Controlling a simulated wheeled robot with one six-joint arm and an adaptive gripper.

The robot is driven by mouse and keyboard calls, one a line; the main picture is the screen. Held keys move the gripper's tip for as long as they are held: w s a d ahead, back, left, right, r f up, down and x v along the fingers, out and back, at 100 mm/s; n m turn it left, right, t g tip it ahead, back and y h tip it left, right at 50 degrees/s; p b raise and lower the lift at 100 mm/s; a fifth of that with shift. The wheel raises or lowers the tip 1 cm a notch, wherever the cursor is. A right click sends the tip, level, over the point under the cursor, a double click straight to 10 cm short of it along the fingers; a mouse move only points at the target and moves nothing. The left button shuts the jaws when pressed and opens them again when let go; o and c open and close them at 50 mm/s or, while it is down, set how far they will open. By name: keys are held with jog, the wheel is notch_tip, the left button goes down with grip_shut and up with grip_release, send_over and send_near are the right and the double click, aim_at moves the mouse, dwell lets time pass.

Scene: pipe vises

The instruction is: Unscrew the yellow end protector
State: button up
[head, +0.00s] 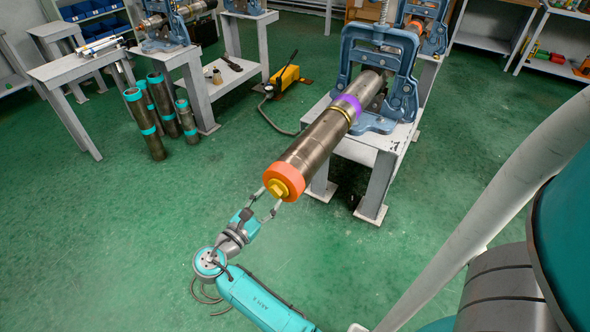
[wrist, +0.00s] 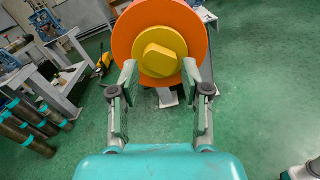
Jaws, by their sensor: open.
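The yellow end protector (head: 279,188) sits in the near end of a pipe (head: 320,141), inside an orange ring (head: 289,177). In the wrist view the yellow protector (wrist: 162,55) is a round disc with a raised block at its middle, framed by the orange ring (wrist: 122,40). My gripper (head: 271,201) is open and empty, just in front of and slightly below the protector. In the wrist view the fingers of my gripper (wrist: 160,80) stand apart, at the lower left and lower right of the disc. Whether the fingertips touch it, I cannot tell.
A blue vise (head: 375,75) on a grey stand (head: 380,160) holds the pipe, which juts out over the green floor. Short pipes (head: 148,115) stand at the left by grey tables, with a yellow pump (head: 286,77) behind. Floor below the pipe end is clear.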

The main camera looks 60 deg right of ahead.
aim_at(279, 188)
jog(key=m, duration=1.6)
jog(key=shift+m, duration=0.4)
jog(key=m, duration=0.5)
jog(key=shift+t, duration=0.3)
jog(key=shift+d, duration=1.1)
